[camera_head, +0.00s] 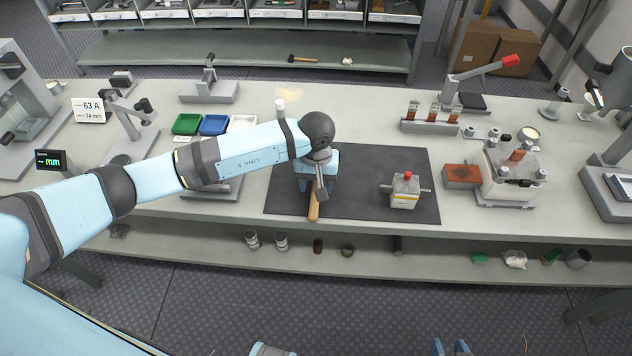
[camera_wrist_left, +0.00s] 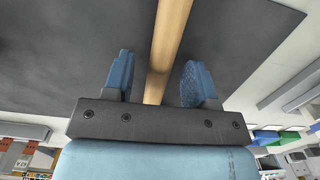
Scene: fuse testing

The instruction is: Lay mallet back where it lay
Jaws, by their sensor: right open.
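The mallet's light wooden handle (camera_head: 313,210) shows over the front part of the dark mat (camera_head: 360,206), below my left gripper (camera_head: 318,180) in the head view. A grey block beside the fingers looks like its head, partly covered by my wrist. In the left wrist view the handle (camera_wrist_left: 168,42) runs between the two blue fingers of my left gripper (camera_wrist_left: 160,82), with a gap on each side. The gripper is open around it. I cannot tell if the whole mallet rests on the mat. My right gripper (camera_head: 453,347) is open and empty at the bottom edge.
A small grey box with a red button (camera_head: 405,190) stands on the mat, right of the mallet. A reddish block (camera_head: 462,177) and a clamp fixture (camera_head: 511,176) stand further right. Green (camera_head: 187,124) and blue (camera_head: 214,125) trays are behind my left arm. The mat's middle is clear.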

